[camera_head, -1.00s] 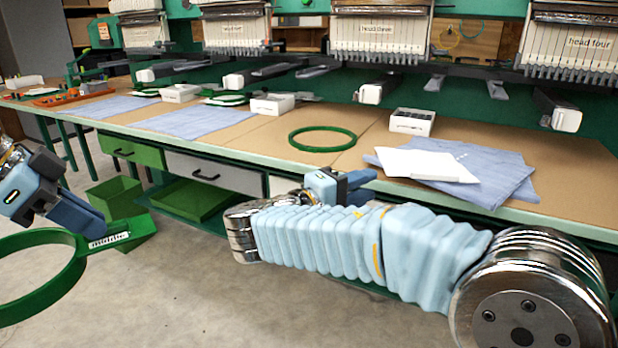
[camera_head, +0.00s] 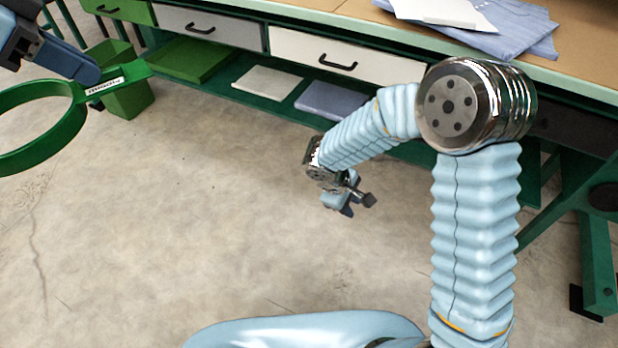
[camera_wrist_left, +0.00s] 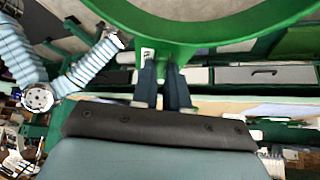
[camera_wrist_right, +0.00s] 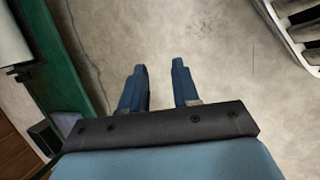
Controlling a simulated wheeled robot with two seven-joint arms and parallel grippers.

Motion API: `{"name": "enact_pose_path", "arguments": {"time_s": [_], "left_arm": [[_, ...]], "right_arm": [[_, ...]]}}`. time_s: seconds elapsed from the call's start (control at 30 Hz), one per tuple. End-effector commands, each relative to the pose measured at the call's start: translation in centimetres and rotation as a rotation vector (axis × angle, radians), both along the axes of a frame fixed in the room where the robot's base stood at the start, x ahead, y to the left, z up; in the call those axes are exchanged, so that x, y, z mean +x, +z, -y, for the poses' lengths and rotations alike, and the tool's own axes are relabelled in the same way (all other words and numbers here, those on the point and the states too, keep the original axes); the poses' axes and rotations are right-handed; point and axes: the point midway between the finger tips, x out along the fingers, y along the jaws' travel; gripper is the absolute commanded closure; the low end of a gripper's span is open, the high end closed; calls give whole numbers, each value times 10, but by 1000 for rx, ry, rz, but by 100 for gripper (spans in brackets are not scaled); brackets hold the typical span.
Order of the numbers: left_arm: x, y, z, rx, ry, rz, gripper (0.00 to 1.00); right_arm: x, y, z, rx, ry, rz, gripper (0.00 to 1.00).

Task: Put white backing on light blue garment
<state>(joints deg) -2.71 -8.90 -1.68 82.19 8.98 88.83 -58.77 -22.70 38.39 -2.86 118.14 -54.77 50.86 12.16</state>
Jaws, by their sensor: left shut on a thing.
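The light blue garment (camera_head: 515,40) lies on the table at the top right of the head view, cut off by the frame edge. A white sheet (camera_head: 447,12), seemingly the backing, lies over part of it. My left gripper (camera_head: 92,72) is shut on the handle of a green hoop (camera_head: 45,150) and holds it above the floor at the left. The hoop also fills the top of the left wrist view (camera_wrist_left: 190,30). My right gripper (camera_head: 350,202) hangs low over the floor before the table, open and empty, its fingers apart in the right wrist view (camera_wrist_right: 159,66).
A white folded sheet (camera_head: 268,82) and a blue folded cloth (camera_head: 332,101) lie on the green shelf under the drawers. A green bin (camera_head: 128,97) stands at the left. A table leg (camera_head: 597,255) stands at the right. The floor between is clear.

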Motion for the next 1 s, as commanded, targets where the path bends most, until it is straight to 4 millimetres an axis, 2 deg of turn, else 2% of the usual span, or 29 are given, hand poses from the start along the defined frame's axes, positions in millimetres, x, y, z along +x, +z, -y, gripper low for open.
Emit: {"name": "enact_pose_path", "arguments": {"time_s": [0.03,0.1,0.2,0.3,0.4,0.57,1.0], "left_arm": [[0,0,0,0,0,0,100],[0,0,0,0,0,0,100],[0,0,0,0,0,0,100],[0,0,0,0,0,0,100],[0,0,0,0,0,0,100],[0,0,0,0,0,0,100],[0,0,0,0,0,0,100]], "right_arm": [[-29,-37,-3,117,-69,-88,69],[-67,-78,-19,311,-206,-176,69],[-105,-115,-38,537,-442,-217,69],[-124,-137,-46,677,-680,-183,69],[-133,-152,-41,737,-872,-115,69],[-141,-164,-28,750,-1048,-24,69],[-141,-167,-23,748,-1088,7,69]]}}
